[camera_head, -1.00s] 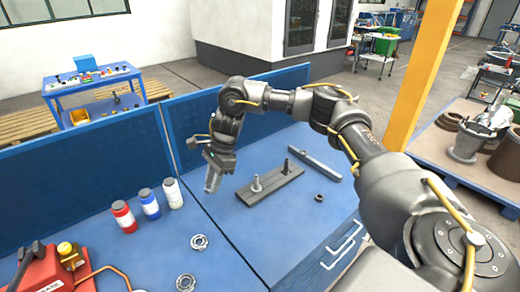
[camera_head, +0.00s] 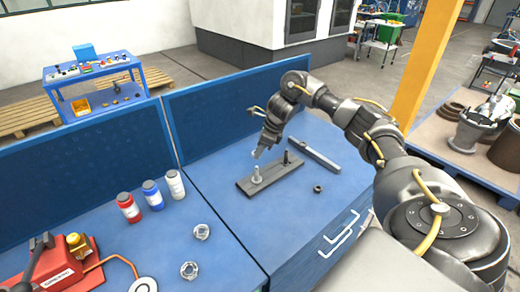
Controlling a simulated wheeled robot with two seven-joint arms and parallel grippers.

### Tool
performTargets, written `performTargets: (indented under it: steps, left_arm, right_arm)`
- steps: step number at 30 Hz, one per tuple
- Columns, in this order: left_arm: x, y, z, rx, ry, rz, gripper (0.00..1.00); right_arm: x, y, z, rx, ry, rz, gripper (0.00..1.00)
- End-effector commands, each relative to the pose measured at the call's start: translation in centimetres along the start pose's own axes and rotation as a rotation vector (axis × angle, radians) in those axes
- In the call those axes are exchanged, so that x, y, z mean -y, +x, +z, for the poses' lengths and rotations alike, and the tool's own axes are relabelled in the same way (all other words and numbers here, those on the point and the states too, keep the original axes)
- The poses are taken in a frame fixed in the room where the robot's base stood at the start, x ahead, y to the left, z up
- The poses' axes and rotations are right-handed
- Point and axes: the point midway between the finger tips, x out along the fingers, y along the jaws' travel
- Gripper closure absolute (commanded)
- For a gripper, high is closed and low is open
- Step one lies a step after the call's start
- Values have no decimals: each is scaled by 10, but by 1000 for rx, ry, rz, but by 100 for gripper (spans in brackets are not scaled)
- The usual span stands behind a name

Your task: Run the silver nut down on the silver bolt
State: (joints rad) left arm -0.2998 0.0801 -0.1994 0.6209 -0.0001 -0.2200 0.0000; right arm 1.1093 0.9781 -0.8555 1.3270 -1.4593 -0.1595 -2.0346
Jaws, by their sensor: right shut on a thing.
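The silver bolt (camera_head: 256,174) stands upright near the left end of a dark grey base plate (camera_head: 272,180) on the blue bench. A darker bolt (camera_head: 286,158) stands on the same plate, to its right. My right gripper (camera_head: 257,155) points down just above the top of the silver bolt. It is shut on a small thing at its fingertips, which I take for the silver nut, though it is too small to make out. I cannot tell whether it touches the bolt. My left gripper is not in view.
A dark nut (camera_head: 318,188) lies right of the plate, and a grey bar (camera_head: 314,155) lies behind it. Blue panels (camera_head: 230,108) close the back edge.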

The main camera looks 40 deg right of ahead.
Motion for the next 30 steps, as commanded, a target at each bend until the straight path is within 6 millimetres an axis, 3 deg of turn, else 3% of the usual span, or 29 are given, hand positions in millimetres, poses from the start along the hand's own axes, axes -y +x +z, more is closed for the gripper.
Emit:
performTargets:
  steps: [15, 30]
  left_arm:
    - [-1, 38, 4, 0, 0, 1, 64]
    - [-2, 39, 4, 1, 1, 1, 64]
  right_arm:
    - [0, 41, -17, 0, -2, 1, 97]
    - [0, 43, -17, 0, -2, 1, 97]
